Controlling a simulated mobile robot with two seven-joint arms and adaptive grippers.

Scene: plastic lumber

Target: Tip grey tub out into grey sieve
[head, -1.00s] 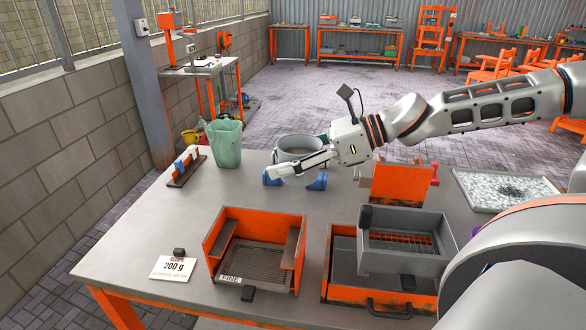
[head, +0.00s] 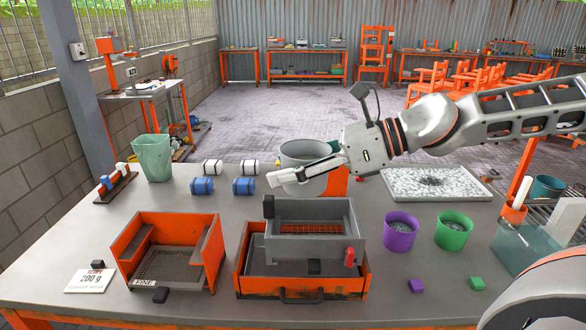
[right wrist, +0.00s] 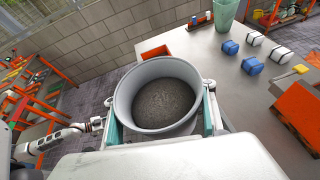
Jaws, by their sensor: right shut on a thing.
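The grey tub (head: 303,153) is held upright by my right gripper (head: 310,175), behind the sieve in the head view. In the right wrist view the tub (right wrist: 122,100) sits between the teal-edged fingers (right wrist: 160,125) and holds dark grains. The grey sieve (head: 338,238), with an orange mesh floor, rests on an orange tray (head: 300,286) at the front middle of the bench. The tub is not over its mesh. A white arm at the left of the right wrist view seems to be my left one; its gripper is too small to read.
An orange box marked FINE (head: 204,270) stands left of the sieve. Blue blocks (head: 202,186) and a green jug (head: 153,158) are behind it. A purple cup (head: 400,235), a green cup (head: 454,233) and a speckled tray (head: 400,194) stand right.

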